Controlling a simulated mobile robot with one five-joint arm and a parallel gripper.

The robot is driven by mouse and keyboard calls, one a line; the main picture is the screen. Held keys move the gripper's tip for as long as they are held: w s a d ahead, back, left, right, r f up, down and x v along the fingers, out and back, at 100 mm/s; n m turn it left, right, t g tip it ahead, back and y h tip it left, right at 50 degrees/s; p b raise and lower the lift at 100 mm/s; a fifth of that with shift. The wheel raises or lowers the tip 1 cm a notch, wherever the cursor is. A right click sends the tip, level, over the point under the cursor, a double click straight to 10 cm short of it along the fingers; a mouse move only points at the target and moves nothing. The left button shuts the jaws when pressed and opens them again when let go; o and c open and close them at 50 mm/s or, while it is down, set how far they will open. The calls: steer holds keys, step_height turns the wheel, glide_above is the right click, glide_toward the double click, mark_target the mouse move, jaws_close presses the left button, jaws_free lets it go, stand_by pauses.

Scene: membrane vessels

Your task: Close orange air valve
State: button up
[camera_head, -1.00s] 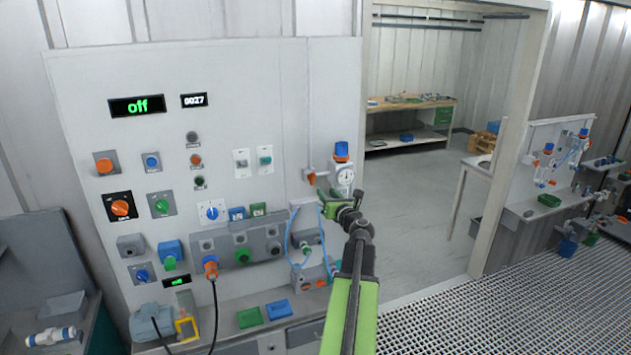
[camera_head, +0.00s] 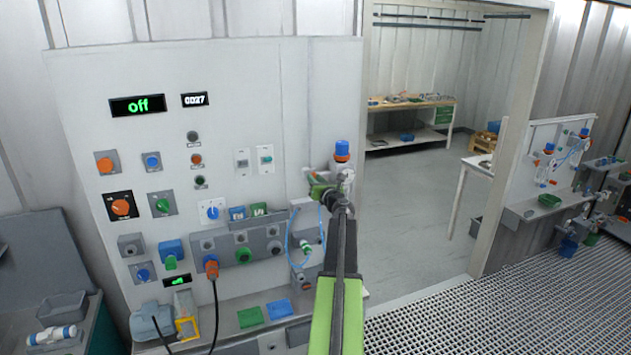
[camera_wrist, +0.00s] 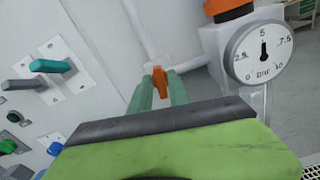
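The orange air valve handle (camera_wrist: 159,80) shows in the wrist view, standing upright on a pale pipe against the white panel. My gripper (camera_wrist: 159,76) has its two green fingers apart, one on each side of the handle at the tips. I cannot tell whether either finger touches it. In the head view my gripper (camera_head: 314,185) is at the panel's right edge, by the valve, and mostly hides it.
A round pressure gauge (camera_wrist: 262,52) with an orange part above it stands close to the right of my fingers. Grey and teal switches (camera_wrist: 50,66) are on the panel at left. In the head view a blue-and-orange regulator top (camera_head: 342,150) rises beside my gripper.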

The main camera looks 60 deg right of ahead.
jaws_close()
steer(key=shift+m, duration=0.3)
steer(key=shift+s+d+f+m, duration=0.1)
steer(key=shift+f+m, duration=0.05)
steer(key=shift+m, duration=3.65)
steer(key=shift+d+f+m, duration=0.1)
steer(key=shift+m, duration=3.7)
steer(key=shift+o, duration=1.7)
jaws_free()
